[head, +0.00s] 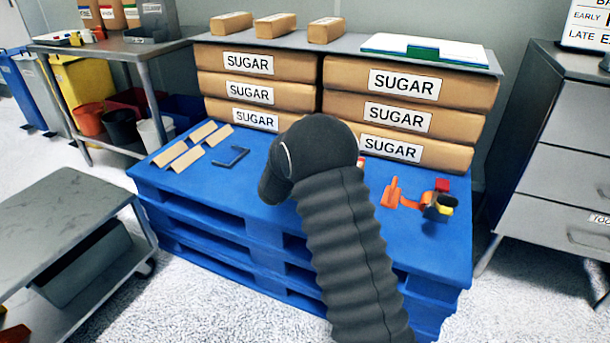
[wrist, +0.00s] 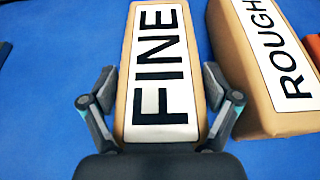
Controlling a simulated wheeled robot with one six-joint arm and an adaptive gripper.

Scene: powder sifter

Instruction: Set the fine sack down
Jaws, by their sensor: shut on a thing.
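The fine sack (wrist: 163,55) is a tan block with a white FINE label, in the middle of the wrist view. My gripper (wrist: 159,82) has a finger on each long side of it and is shut on it. Blue pallet surface (wrist: 60,60) shows below. I cannot tell whether the sack touches the pallet or hangs just above it. The rough sack (wrist: 262,65) lies to the right, tilted relative to the fine sack, with a gap between them. In the head view my dark arm hides my gripper and both sacks.
Stacked SUGAR sacks (head: 400,110) stand along the back of the pallet (head: 215,205). Small tan bars (head: 187,158) and a dark angled tool (head: 231,157) lie on its left. An orange scoop (head: 394,196) and small coloured pieces lie on its right. A grey cart (head: 60,205) stands front left.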

